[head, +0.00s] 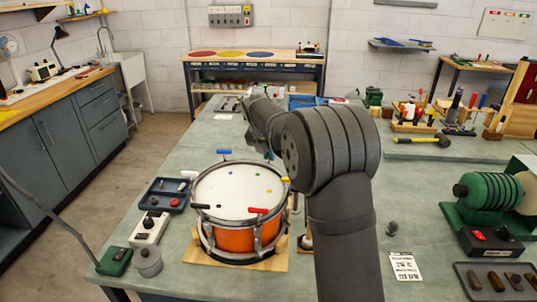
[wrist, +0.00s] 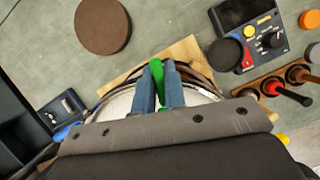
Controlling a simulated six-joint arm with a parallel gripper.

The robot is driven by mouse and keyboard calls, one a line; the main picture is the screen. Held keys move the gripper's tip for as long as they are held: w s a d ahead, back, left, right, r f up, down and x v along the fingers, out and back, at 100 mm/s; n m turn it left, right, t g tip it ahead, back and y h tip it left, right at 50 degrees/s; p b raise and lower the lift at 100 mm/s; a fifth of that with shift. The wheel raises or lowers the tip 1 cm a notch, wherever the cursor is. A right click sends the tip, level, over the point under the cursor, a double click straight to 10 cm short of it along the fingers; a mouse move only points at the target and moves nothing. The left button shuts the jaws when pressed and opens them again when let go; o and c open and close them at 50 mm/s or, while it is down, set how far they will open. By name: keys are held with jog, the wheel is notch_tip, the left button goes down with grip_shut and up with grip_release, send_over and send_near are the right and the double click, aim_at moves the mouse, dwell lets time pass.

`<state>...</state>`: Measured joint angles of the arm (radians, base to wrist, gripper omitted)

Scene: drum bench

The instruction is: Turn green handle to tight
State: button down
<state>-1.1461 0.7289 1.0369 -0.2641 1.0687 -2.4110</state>
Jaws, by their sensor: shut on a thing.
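The green handle (wrist: 157,72) stands between the two blue-grey fingers of my gripper (wrist: 159,88) in the wrist view. The gripper is shut on it, above the rim of the drum. The drum (head: 240,241) has an orange shell, a white head and metal hoops, and sits at the near left of the bench in the head view. Around its rim are a blue handle (head: 224,152), a yellow handle (head: 285,180), a red handle (head: 258,210) and a black handle (head: 205,206). I cannot make out the green handle in the head view, and no tight mark is readable.
The drum rests on a wooden board (head: 268,263). A dark tray (head: 166,194) and a white switch box (head: 150,229) are left of it. In the wrist view, a control box (wrist: 250,35), a brown disc (wrist: 102,26) and a rack of tools (wrist: 268,88) lie around the drum.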

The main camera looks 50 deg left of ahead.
jog(key=m+h, duration=0.1)
jog(key=m, duration=0.2)
jog(key=m+h, duration=0.1)
jog(key=m, duration=0.2)
jog(key=shift+t, duration=0.3)
jog(key=m+h, duration=0.2)
jog(key=m, duration=0.3)
jog(key=shift+g, duration=0.4)
jog(key=c, duration=1.5)
grip_release()
jog(key=v, duration=1.2)
jog(key=shift+s+a, duration=0.1)
jog(key=shift+a, duration=0.05)
